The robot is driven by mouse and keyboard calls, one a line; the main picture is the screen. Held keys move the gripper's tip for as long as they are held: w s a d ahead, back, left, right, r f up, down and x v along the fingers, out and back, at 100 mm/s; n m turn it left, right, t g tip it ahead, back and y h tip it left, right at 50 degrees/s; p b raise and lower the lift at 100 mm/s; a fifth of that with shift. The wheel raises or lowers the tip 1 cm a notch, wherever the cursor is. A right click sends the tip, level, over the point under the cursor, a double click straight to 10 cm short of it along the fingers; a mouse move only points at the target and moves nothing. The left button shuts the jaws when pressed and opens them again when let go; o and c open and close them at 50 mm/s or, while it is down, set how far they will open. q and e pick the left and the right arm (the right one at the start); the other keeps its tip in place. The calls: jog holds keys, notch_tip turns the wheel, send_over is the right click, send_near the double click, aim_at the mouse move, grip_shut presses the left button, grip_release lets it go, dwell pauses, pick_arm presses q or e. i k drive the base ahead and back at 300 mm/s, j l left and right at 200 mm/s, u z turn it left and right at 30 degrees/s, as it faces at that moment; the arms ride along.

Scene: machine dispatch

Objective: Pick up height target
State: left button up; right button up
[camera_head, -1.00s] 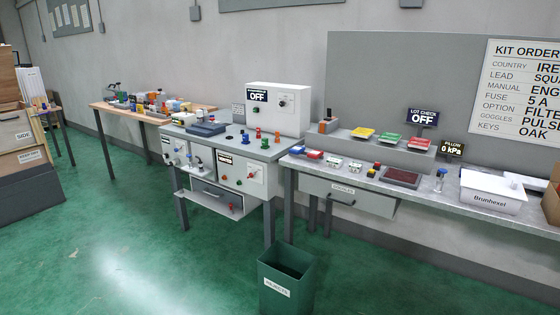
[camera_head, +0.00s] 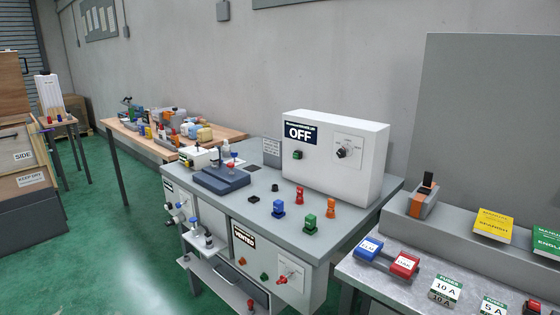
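No object here is labelled as a height target, and I cannot tell which one it is. On the grey machine bench (camera_head: 345,215) stand several small coloured parts: a blue part (camera_head: 278,209), a red part (camera_head: 299,194), a green part (camera_head: 310,225) and an orange part (camera_head: 331,208). A dark blue fixture (camera_head: 220,180) sits at the bench's left, with a small white, blue-topped piece (camera_head: 227,152) behind it. Neither of my grippers is in view.
A white control box (camera_head: 335,160) reading OFF stands at the bench's back. A side table at right holds a blue-and-red block pair (camera_head: 387,256) and fuse cards (camera_head: 446,290). Green floor (camera_head: 110,240) is clear at left.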

aim_at(214, 153)
jog(key=i+j+z, duration=0.15)
jog(key=j, duration=0.4)
jog(key=i+j+z, duration=0.15)
jog(key=j, duration=0.4)
jog(key=j+z, duration=0.1)
jog(key=j, duration=0.5)
